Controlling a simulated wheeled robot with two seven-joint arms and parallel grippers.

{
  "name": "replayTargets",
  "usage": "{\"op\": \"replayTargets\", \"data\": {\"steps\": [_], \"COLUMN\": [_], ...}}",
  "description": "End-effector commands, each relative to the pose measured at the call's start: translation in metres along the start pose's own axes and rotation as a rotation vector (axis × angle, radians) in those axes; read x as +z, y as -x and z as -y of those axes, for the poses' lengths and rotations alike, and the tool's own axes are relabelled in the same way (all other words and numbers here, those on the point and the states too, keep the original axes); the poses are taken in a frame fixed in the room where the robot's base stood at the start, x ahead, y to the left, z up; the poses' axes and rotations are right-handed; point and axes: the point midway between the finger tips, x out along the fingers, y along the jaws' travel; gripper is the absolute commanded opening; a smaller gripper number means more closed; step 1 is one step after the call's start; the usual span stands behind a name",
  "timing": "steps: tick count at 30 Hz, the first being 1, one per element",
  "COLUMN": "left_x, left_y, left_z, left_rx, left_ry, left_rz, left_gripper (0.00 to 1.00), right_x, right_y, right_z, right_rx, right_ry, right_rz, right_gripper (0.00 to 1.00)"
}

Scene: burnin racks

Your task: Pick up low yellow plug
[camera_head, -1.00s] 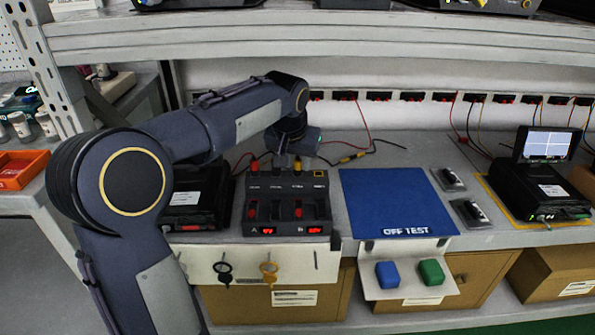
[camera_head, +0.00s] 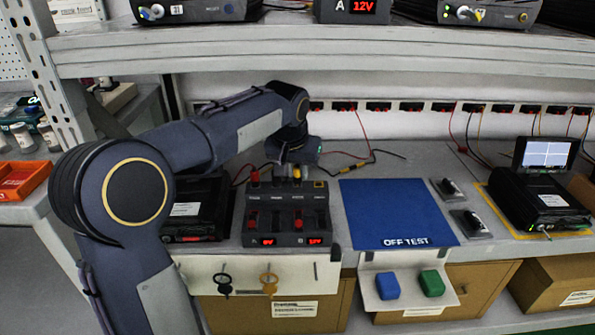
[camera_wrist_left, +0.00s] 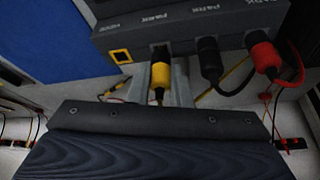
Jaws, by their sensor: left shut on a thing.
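The yellow plug (camera_wrist_left: 158,78) sits at a socket in the top of the dark power box (camera_wrist_left: 180,30), its black collar against the box face. My left gripper (camera_wrist_left: 160,88) reaches it from behind the box, with its grey fingers shut around the plug. In the head view the left gripper (camera_head: 292,168) is at the box's back edge, and the fingertips are small and partly hidden. A black plug (camera_wrist_left: 209,62) and a red plug (camera_wrist_left: 262,58) stand beside the yellow one in the same row. My right gripper is not in view.
A blue mat (camera_head: 395,208) lies right of the power box. Blue and green buttons sit on a white bracket (camera_head: 410,304) at the bench front. A black device (camera_head: 540,200) with a screen stands far right. The metal shelf (camera_head: 330,52) hangs above my arm.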

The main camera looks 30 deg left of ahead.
Motion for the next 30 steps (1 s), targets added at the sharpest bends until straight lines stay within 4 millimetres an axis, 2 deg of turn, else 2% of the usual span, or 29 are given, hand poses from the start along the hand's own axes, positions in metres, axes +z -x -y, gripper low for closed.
{"op": "replayTargets", "data": {"steps": [1,5,8,21,25,30], "left_x": [-0.004,-0.013,0.008,0.108,0.132,0.150], "left_y": [0.010,0.029,0.033,0.074,0.083,0.090], "left_z": [0.000,-0.001,-0.001,0.000,0.000,0.000], "left_rx": [0.001,0.001,0.003,0.002,0.001,0.001], "left_ry": [0.000,0.000,-0.001,-0.002,-0.001,0.000], "left_rz": [-0.003,-0.005,-0.002,-0.005,-0.005,-0.003], "left_gripper": [0.03,0.03,0.03,0.03,0.03,0.03], "right_x": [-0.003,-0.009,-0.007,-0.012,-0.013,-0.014], "right_y": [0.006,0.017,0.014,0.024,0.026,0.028], "right_z": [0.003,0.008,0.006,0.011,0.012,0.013], "right_rx": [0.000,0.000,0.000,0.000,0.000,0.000], "right_ry": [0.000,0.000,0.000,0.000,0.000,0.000], "right_rz": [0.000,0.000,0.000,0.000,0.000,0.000], "right_gripper": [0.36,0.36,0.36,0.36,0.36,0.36]}}
